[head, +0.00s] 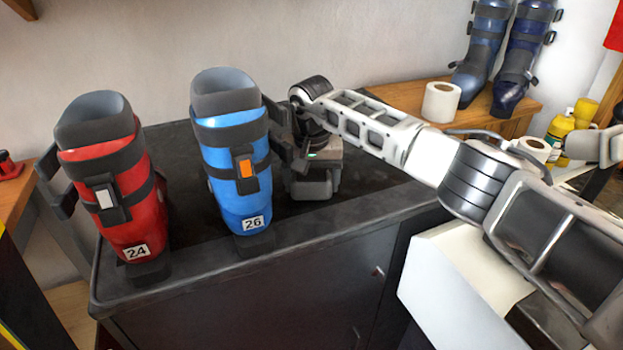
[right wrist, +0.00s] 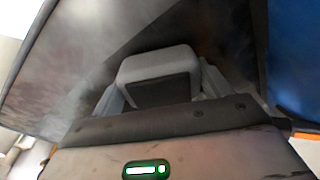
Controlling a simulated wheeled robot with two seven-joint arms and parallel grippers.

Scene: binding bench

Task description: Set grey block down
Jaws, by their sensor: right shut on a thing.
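My right gripper (head: 313,170) points down over the dark bench top (head: 375,195), just right of the blue boot. It is shut on the grey block (right wrist: 160,60), which shows between the fingers in the right wrist view. In the head view the block (head: 312,188) is low under the gripper, close to the bench top and partly covered by the gripper. I cannot tell whether its underside touches the bench. My left gripper is not in view.
A blue boot (head: 233,170) marked 26 stands close left of the gripper. A red boot (head: 122,200) marked 24 stands farther left. The bench top right of the gripper is clear. Behind, a wooden shelf (head: 400,95) holds a white roll (head: 441,102) and dark blue boots (head: 487,50).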

